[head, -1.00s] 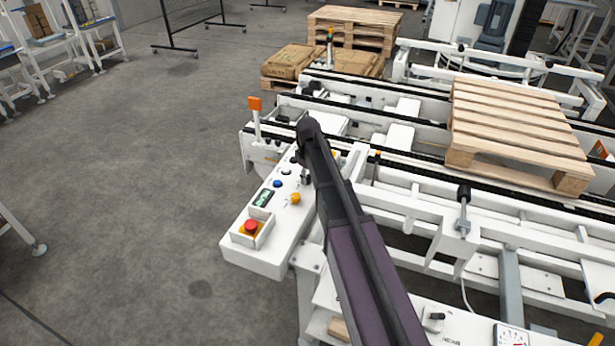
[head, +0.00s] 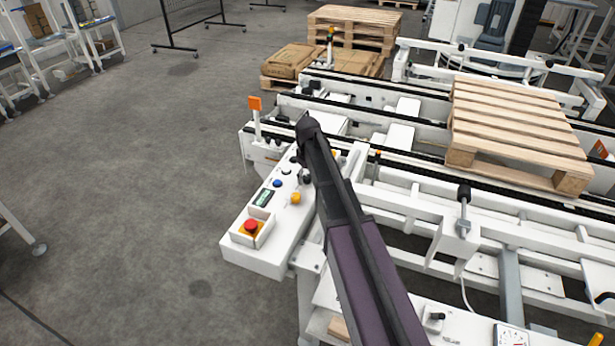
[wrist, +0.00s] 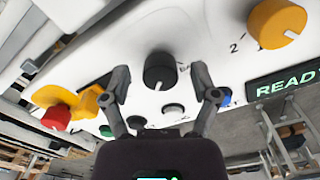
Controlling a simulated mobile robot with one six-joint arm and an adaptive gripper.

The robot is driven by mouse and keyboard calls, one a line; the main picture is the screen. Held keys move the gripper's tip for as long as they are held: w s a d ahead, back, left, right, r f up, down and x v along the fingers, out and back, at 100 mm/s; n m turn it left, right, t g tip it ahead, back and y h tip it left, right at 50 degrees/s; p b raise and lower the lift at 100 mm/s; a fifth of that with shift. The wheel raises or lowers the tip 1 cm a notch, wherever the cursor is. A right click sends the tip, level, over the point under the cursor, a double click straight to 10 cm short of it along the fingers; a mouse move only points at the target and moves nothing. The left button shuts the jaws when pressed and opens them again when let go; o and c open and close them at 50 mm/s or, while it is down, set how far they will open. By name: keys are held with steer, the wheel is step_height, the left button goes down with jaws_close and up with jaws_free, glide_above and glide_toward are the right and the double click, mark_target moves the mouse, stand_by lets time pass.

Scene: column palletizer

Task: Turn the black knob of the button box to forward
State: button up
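The button box (head: 264,238) is white and stands at the near left corner of the conveyor in the head view. In the wrist view its black knob (wrist: 160,70) is near the middle, with a short white pointer mark toward the bottom of the picture. My gripper (wrist: 160,74) is open, with one finger on each side of the knob. Gaps show between both fingers and the knob, and nothing is held. In the head view my arm covers part of the box, and I cannot make out the black knob clearly.
A yellow knob (wrist: 277,23) and a READY display (wrist: 284,86) are to the right in the wrist view. A red knob (wrist: 56,117) on yellow is at the left. A red emergency button (head: 251,227) stands at the box's near end.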

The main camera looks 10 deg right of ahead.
steer(key=shift+n, duration=0.3)
